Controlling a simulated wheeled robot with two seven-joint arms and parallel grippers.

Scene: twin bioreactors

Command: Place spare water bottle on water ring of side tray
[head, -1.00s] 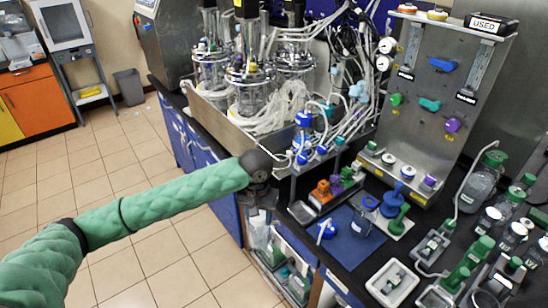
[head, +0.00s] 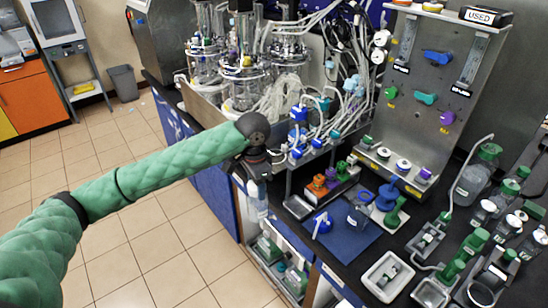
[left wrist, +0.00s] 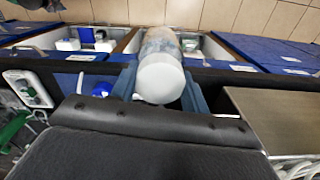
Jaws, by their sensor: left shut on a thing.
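My left gripper (head: 257,163) is at the front edge of the bench, above the open lower storage. It is shut on a clear bottle (head: 258,200), which hangs below it. In the left wrist view the bottle (left wrist: 160,78) shows its pale round end toward the camera, between the two blue-grey fingers (left wrist: 158,92). A round metal ring (head: 485,291) shows at the bottom right of the head view. I cannot tell whether it is the water ring of the side tray. My right gripper is not in view.
An open compartment (head: 283,262) with containers lies below the held bottle. On the bench are a blue mat (head: 345,243), a white tray (head: 389,277) and several capped bottles. Glass reactors (head: 246,75) with tangled tubing stand behind. The floor (head: 190,260) at left is clear.

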